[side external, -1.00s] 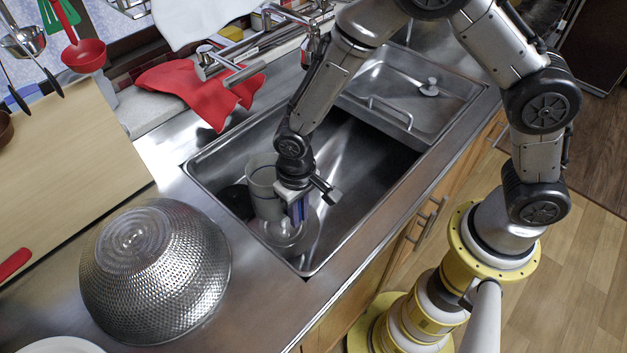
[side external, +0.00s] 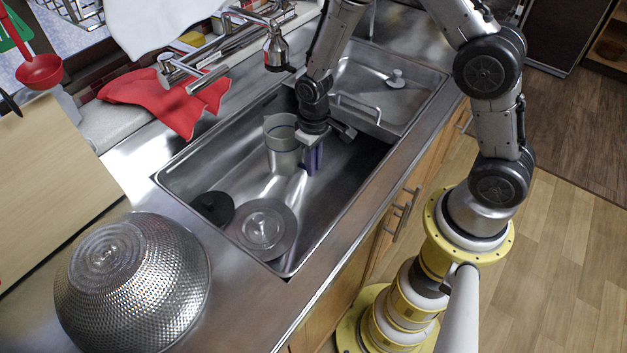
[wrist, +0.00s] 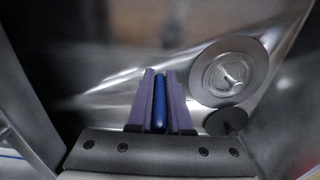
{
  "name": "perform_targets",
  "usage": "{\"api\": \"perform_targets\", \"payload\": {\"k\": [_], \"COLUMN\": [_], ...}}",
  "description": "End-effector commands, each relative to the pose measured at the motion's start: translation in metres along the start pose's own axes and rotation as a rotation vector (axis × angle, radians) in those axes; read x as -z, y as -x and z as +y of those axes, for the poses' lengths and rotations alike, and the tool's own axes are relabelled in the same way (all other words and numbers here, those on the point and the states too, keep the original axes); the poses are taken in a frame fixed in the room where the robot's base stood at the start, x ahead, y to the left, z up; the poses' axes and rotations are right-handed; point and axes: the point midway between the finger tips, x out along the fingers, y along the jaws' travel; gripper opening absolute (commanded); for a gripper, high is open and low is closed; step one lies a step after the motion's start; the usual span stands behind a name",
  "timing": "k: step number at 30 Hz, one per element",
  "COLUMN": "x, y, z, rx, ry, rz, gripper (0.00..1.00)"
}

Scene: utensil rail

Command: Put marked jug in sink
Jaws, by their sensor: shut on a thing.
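The jug (side external: 283,152), a tall pale grey, see-through vessel, is upright over or in the sink basin in the side view. My gripper (side external: 313,160) is beside the jug's right side, pointing down with purple fingers. In the wrist view the fingers (wrist: 160,100) are shut on a narrow blue strip, which looks like the jug's handle; the jug's body is not clear there. The sink (side external: 190,170) is a steel basin. I cannot tell whether the jug touches its floor.
A round metal drain piece (side external: 264,228) and a black round piece (side external: 213,207) lie in the sink's near end. A steel colander (side external: 135,275) stands upside down on the counter. The tap (side external: 277,50) and a red cloth (side external: 170,100) are behind the sink.

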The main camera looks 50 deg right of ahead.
Motion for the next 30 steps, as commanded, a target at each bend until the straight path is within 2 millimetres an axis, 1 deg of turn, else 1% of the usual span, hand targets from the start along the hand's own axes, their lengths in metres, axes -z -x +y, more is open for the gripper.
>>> {"api": "perform_targets", "payload": {"k": [1, 3, 10, 15, 17, 29, 30], "x": [-0.003, -0.003, -0.002, -0.003, -0.003, -0.002, -0.002], "y": [-0.012, -0.02, -0.034, -0.056, -0.062, -0.067, -0.067], "z": [-0.002, -0.002, -0.003, -0.003, -0.003, -0.003, -0.003], "rx": [-0.001, 0.0, 0.0, 0.0, 0.0, 0.0, 0.0], "ry": [0.004, 0.004, 0.003, 0.003, 0.003, 0.003, 0.003], "rz": [-0.011, -0.009, -0.006, -0.009, -0.007, -0.005, -0.006], "gripper": [0.0, 0.0, 0.0, 0.0, 0.0, 0.0, 0.24]}}
